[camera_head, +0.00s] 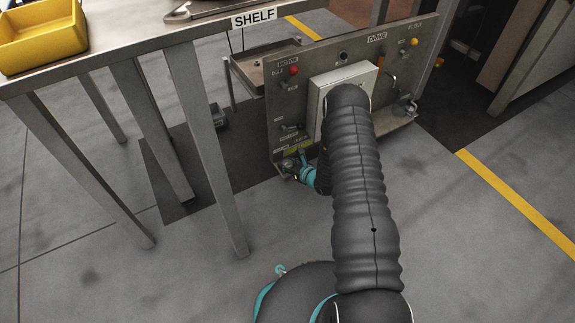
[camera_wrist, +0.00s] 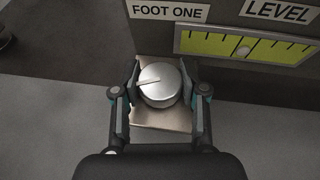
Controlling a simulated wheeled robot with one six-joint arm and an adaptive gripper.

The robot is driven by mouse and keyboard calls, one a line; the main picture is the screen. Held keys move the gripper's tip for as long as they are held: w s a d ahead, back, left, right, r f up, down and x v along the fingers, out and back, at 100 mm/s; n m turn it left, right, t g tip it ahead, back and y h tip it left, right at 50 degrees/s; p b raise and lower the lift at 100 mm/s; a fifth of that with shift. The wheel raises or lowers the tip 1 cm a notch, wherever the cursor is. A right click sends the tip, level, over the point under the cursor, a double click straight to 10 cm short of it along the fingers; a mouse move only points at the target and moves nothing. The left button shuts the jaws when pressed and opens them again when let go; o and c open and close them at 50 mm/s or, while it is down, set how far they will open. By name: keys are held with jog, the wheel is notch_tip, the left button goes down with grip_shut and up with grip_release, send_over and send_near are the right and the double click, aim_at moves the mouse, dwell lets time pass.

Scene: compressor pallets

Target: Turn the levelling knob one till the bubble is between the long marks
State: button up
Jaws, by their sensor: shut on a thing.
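The line points left and slightly down. My gripper (camera_wrist: 159,77) has one finger on each side of the knob and is shut on it. The level (camera_wrist: 210,44) is a yellow-green strip with dark marks at upper right. Its pale round bubble (camera_wrist: 243,51) sits low in the strip; I cannot tell for sure which marks are the long ones. In the head view my gripper (camera_head: 298,169) is at the panel's lower left corner, small and partly hidden.
The upright grey panel (camera_head: 275,108) carries MOTOR and DRIVE labels, a red knob (camera_head: 294,70) and a yellow knob (camera_head: 414,42). A shelf table (camera_head: 130,55) with a yellow bin (camera_head: 42,35) stands left of it. Open floor lies in front.

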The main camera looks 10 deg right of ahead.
dwell(0.4)
jog(key=o, duration=1.2)
jog(key=shift+c, duration=0.2)
jog(key=v, duration=1.2)
jog(key=shift+s+f, duration=0.1)
jog(key=shift+f, duration=0.05)
